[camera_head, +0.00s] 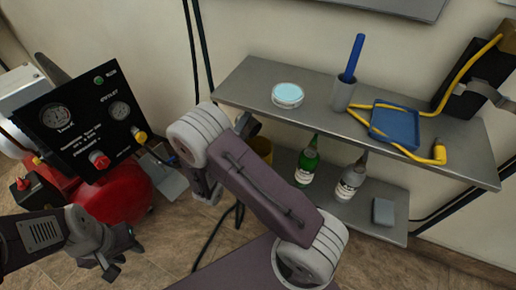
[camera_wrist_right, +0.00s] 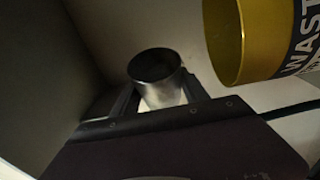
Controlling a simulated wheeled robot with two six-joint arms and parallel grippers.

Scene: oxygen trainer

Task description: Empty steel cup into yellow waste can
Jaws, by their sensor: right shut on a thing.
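The steel cup (camera_wrist_right: 162,92) is between the fingers of my right gripper (camera_wrist_right: 158,98), which is shut on it. The cup's dark mouth faces up in the right wrist view; its contents cannot be made out. The yellow waste can (camera_wrist_right: 223,42) is at upper right there, apart from the cup in the picture, its rim to the left. The cup looks tilted relative to the can. In the head view, a bit of the yellow can (camera_head: 262,148) shows behind my right arm, which hides the cup. My left gripper (camera_head: 124,259) is open and empty at lower left.
A grey shelf (camera_head: 240,88) holds a dish (camera_head: 287,95), a holder (camera_head: 342,95) with a blue stick and a blue tray (camera_head: 396,125). Bottles (camera_head: 307,163) stand on the lower shelf (camera_head: 394,232). A red machine (camera_head: 118,195) with gauges is at left.

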